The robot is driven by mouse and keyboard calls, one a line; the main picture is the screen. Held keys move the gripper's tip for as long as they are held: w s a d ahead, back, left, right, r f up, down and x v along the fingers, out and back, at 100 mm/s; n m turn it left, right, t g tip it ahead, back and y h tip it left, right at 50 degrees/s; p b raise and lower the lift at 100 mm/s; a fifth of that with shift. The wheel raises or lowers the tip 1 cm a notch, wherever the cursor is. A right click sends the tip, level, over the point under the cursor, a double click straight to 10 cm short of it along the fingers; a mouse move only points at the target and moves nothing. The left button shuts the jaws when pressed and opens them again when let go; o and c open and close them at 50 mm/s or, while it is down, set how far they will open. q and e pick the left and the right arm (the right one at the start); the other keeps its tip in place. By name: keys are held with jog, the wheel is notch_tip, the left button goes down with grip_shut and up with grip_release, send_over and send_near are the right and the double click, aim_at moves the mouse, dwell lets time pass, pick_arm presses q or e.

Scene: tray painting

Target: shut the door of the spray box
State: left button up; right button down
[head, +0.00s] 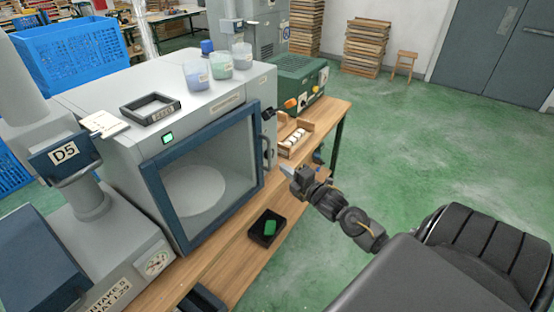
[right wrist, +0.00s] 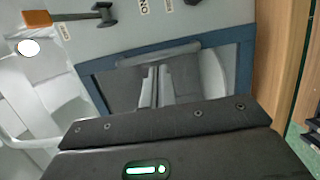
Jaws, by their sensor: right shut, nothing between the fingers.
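The spray box (head: 110,95) is a grey cabinet on the wooden bench. Its door (head: 165,215) has a blue frame and a glass pane, with a pale round disc visible behind it. The door lies close to the box front; I cannot tell whether a small gap remains. A dark handle (head: 266,152) shows at the door's right side. My right gripper (head: 286,171) is shut and empty, just right of the door and apparently apart from it. In the right wrist view its fingers (right wrist: 156,88) appear together before the blue-framed door (right wrist: 245,75). My left gripper is not in view.
Cups (head: 195,75) and a black open tray (head: 150,108) stand on the box. A black dish (head: 267,228) with a green block lies on the bench before the door. A wooden crate (head: 293,137) and green machine (head: 298,82) stand beyond.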

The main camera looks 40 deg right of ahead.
jog(key=w+p, duration=0.1)
jog(key=w, duration=0.3)
jog(key=shift+w+a+p, duration=0.1)
jog(key=shift+w+p, duration=0.2)
jog(key=shift+w, duration=0.05)
jog(key=w+n+y+b, duration=0.1)
jog(key=w+b, duration=0.2)
jog(key=shift+f, duration=0.2)
jog(key=shift+w+r+y, duration=0.15)
jog(key=shift+r+y, duration=0.05)
jog(key=shift+y, duration=0.2)
jog(key=shift+r, duration=0.4)
